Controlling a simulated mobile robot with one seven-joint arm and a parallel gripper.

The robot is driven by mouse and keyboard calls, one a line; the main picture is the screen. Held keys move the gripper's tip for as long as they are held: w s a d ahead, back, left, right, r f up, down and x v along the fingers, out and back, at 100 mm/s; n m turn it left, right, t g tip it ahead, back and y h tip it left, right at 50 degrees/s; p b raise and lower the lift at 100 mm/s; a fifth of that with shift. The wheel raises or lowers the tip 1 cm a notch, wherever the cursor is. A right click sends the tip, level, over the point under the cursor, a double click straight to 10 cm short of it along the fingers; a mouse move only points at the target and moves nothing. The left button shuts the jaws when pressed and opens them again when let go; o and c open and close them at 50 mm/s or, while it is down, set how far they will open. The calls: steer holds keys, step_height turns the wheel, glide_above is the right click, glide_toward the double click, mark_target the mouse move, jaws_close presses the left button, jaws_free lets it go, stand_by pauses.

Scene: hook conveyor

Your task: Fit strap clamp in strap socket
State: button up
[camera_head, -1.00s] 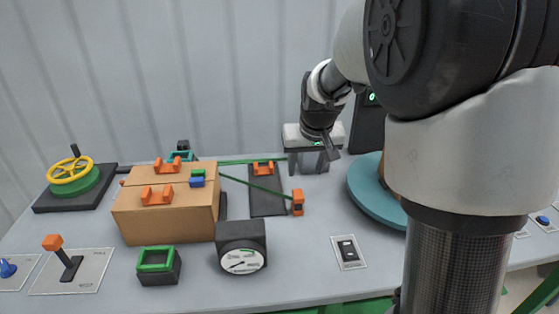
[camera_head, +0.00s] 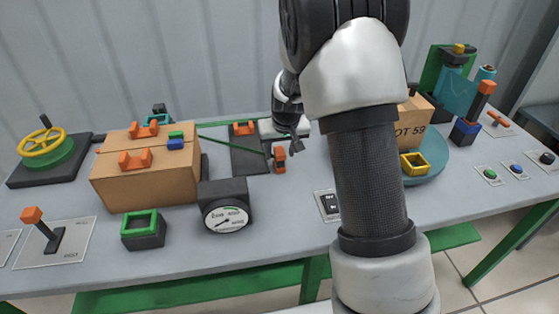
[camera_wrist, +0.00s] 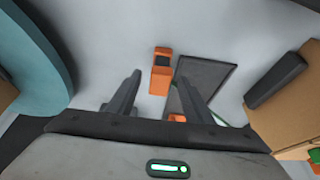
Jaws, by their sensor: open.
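My gripper (camera_head: 294,142) is just above and right of the clamp, open and empty. In the wrist view my gripper (camera_wrist: 158,88) points down with its fingers apart. An orange block (camera_wrist: 161,72) with a dark opening lies beyond the fingertips. Another orange part (camera_wrist: 176,117) is partly hidden by the right finger, with green strap beside it. I cannot tell for certain which part is the strap socket.
A carton (camera_head: 145,178) with orange cradles stands left, behind a gauge (camera_head: 226,207) and a green-rimmed black box (camera_head: 142,230). The dark plate (camera_head: 248,163) carries another orange cradle. A teal turntable (camera_head: 432,170) with a carton and yellow frame is right. My arm hides the table's middle.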

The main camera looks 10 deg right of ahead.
steer(key=x, duration=0.2)
steer(key=shift+w+f, duration=0.15)
steer(key=shift+f, duration=0.05)
jaws_close()
